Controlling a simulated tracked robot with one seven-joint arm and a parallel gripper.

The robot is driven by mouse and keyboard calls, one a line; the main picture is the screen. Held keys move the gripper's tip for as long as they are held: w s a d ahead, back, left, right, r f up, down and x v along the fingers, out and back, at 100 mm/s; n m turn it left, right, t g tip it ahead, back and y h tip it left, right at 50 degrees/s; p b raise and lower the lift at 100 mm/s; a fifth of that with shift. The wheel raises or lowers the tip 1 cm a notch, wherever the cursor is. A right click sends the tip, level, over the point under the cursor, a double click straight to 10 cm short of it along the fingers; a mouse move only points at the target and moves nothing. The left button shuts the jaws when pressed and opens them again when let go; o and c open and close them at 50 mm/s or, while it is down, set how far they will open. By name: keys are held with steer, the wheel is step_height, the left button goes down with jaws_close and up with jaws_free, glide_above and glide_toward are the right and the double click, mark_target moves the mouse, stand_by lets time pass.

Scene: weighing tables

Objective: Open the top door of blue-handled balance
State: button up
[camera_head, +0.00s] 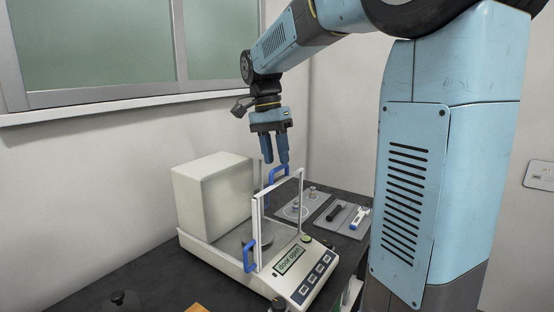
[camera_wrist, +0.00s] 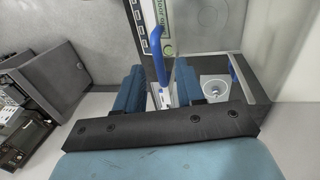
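The blue-handled balance (camera_head: 205,250) stands on the dark table, with a white box-like rear housing and a clear-walled chamber in a white frame. Its display (camera_head: 289,260) reads "door open". One blue handle (camera_head: 279,171) is at the chamber's upper far side. Another blue handle (camera_head: 248,256) is at the near left side. My gripper (camera_head: 275,160) is open and empty, pointing down just above the upper handle. In the wrist view, that handle (camera_wrist: 157,52) shows between and beyond the parted fingers (camera_wrist: 158,88). I cannot tell how far the top door is open.
A grey tray (camera_head: 324,226) with small weights and dark and white tools lies right of the balance. A dark knobbed object (camera_head: 121,298) is at the front left. A wall and window stand behind. Some dark table is clear at the front left.

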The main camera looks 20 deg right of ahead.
steer(key=shift+s+d+f, duration=0.1)
steer(key=shift+f, duration=0.7)
jaws_close()
stand_by(1.0)
